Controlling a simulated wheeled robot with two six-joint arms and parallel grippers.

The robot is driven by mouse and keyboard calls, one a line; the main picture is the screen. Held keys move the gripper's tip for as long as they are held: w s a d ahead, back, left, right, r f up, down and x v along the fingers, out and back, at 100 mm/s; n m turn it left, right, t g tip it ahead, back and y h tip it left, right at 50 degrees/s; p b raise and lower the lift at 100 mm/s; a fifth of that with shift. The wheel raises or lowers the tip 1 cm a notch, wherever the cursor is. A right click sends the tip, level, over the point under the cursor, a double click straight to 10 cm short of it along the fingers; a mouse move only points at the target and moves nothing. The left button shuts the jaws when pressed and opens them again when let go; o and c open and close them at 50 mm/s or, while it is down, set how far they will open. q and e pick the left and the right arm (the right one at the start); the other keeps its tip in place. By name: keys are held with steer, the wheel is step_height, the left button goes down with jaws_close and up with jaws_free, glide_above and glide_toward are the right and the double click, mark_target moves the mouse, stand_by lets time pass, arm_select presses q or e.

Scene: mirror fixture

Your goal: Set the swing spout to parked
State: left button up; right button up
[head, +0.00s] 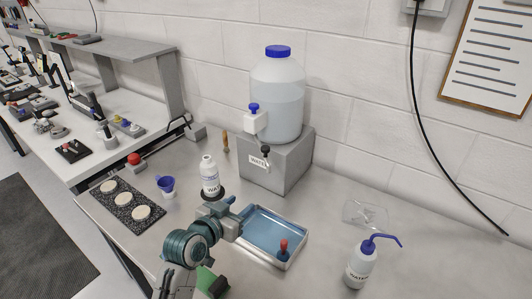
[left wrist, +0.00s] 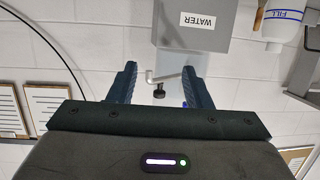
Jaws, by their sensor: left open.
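The swing spout (head: 266,158) is a small bent metal rod with a black knob, at the front of the grey block (head: 290,163) labelled WATER. In the left wrist view, which is upside down, the spout's black knob (left wrist: 158,93) and pale rod appear between my fingers, below the WATER block (left wrist: 192,38). My left gripper (head: 238,208) is open and empty, in front of the block and to the left of the blue tray. I cannot tell how far the fingers are from the spout. My right gripper is not in view.
A large bottle (head: 277,100) with a blue cap and a white tap (head: 256,122) stands on the block. A white bottle (head: 209,176) stands close behind my left gripper. A blue tray (head: 296,254) holds a red-topped item. A wash bottle (head: 361,265) stands at right.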

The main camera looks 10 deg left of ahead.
mark_target(265, 150)
arm_select(q)
steer(key=w+d+r+t, duration=0.1)
steer(key=w+r+t, duration=0.2)
steer(key=w+r, duration=0.45)
steer(key=shift+h, duration=0.4)
steer(key=p+x, duration=0.4)
steer(key=x, duration=0.5)
steer(key=shift+s+d, duration=0.1)
steer(key=shift+d, duration=0.05)
steer(key=shift+c, duration=0.7)
jaws_close()
steer(key=shift+f, duration=0.1)
